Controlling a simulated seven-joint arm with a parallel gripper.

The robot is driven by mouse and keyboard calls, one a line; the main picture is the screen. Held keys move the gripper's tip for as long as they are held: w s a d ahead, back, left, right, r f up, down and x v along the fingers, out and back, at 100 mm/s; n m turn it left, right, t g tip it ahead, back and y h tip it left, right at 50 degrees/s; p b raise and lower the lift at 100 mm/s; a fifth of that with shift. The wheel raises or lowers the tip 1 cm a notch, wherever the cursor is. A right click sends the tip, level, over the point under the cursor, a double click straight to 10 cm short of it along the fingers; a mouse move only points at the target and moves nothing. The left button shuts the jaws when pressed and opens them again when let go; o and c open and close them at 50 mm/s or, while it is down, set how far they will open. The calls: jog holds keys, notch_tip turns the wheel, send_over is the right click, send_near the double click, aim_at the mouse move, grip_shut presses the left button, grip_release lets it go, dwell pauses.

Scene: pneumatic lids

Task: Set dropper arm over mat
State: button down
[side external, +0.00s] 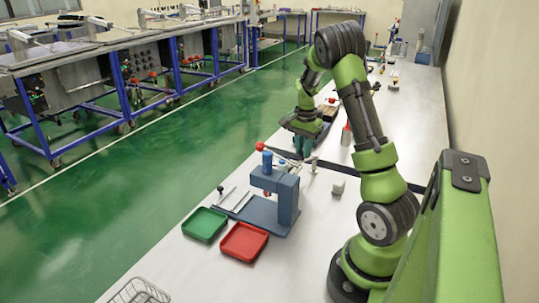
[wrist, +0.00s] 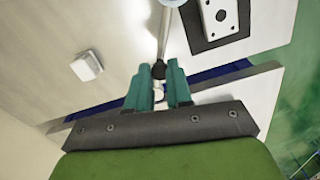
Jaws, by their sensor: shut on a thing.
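In the wrist view, my gripper (wrist: 159,78) is shut on the dark-knobbed end of a thin metal rod, which looks like the dropper arm (wrist: 163,35). The rod runs up from between the teal fingers to a pale blue round part at the top edge. A dark mat (wrist: 200,43) lies to the right of the rod, with a white holed plate on it. The rod's held end is beside the mat, not over it in this view. In the side view, my gripper (side external: 303,148) is low behind the blue press; its grip is too small to make out.
A blue press (side external: 289,200) with a red knob stands in front of my gripper. A green tray (side external: 204,224) and a red tray (side external: 244,242) lie nearer the camera. A small pale block (side external: 338,187) sits to the right; it also shows in the wrist view (wrist: 87,65).

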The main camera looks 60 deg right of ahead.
jog(key=shift+w+d+m, duration=0.35)
jog(key=shift+d+m, duration=0.05)
jog(key=shift+m, duration=0.7)
jog(key=shift+w+d+m, duration=0.4)
jog(key=shift+m, duration=0.7)
jog(key=shift+w+d+m, duration=0.35)
jog(key=shift+d+m, duration=0.05)
jog(key=shift+m, duration=0.7)
jog(key=c, duration=1)
grip_release()
jog(key=shift+r, duration=0.15)
notch_tip(320, 180, up, 17)
jog(key=shift+f, duration=0.15)
